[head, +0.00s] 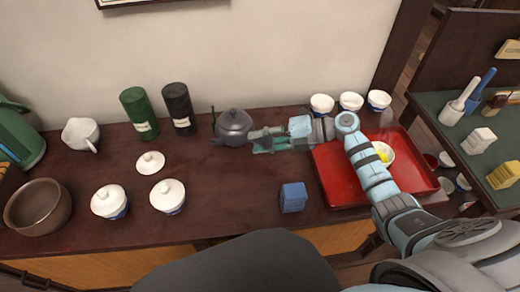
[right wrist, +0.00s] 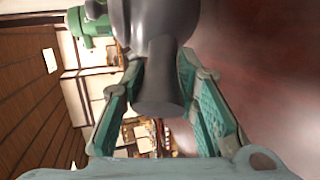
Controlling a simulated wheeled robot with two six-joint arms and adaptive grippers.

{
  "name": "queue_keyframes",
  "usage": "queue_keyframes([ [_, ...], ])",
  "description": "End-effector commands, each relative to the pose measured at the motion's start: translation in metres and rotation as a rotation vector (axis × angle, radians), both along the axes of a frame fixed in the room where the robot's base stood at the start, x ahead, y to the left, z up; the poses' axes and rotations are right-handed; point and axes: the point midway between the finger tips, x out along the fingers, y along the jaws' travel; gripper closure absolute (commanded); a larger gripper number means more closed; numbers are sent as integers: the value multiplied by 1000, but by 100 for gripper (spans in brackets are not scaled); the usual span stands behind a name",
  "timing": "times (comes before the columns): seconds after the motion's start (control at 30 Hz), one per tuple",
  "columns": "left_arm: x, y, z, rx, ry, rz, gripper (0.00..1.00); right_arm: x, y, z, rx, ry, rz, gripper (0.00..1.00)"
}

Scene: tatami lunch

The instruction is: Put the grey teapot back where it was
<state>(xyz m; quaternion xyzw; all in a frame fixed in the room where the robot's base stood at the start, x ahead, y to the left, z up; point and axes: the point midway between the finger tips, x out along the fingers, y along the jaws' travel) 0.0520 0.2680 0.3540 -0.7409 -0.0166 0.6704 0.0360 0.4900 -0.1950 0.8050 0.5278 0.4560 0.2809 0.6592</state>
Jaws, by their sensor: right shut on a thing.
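The grey teapot (head: 235,122) is upright near the back of the dark counter, right of the black canister. My right gripper (head: 258,141) reaches it from the right and is shut on its side handle. In the right wrist view, the teapot's handle (right wrist: 160,85) sits between the two teal finger pads of the gripper (right wrist: 158,98), with the round grey body beyond. I cannot tell whether the teapot's base touches the counter. My left gripper is not in view.
Green (head: 139,113) and black (head: 179,108) canisters stand left of the teapot. A blue block (head: 293,198) lies at front centre. A red tray (head: 336,180) is under my right arm. The counter's middle is clear.

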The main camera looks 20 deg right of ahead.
Motion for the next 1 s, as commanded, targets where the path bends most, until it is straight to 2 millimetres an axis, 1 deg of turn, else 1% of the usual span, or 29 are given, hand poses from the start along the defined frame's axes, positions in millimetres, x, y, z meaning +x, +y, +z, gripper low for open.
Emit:
queue_keyframes([
  [0.03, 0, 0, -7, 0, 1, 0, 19, 0, 0, -13, 4, 3, -1, 100],
  [0.1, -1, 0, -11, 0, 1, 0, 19, 0, 0, -24, 3, 2, -1, 100],
  [0.13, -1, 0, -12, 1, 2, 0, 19, 0, 0, -27, 2, 0, 0, 100],
  [0.37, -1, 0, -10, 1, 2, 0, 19, 0, 0, -26, 1, -2, 0, 100],
  [0.53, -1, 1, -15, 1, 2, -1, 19, 0, 0, -32, 2, -1, 0, 100],
  [0.57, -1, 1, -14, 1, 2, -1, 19, 0, 0, -32, 0, 1, 0, 67],
  [0.6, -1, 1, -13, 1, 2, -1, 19, 0, 0, -31, 0, 1, 0, 61],
  [0.67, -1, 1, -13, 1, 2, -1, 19, 0, 0, -31, 0, 1, 0, 51],
  [0.93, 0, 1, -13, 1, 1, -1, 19, 0, 0, -31, 0, 1, 0, 51],
  [1.0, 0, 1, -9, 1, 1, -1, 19, 0, 0, -27, 0, 1, 0, 51],
])
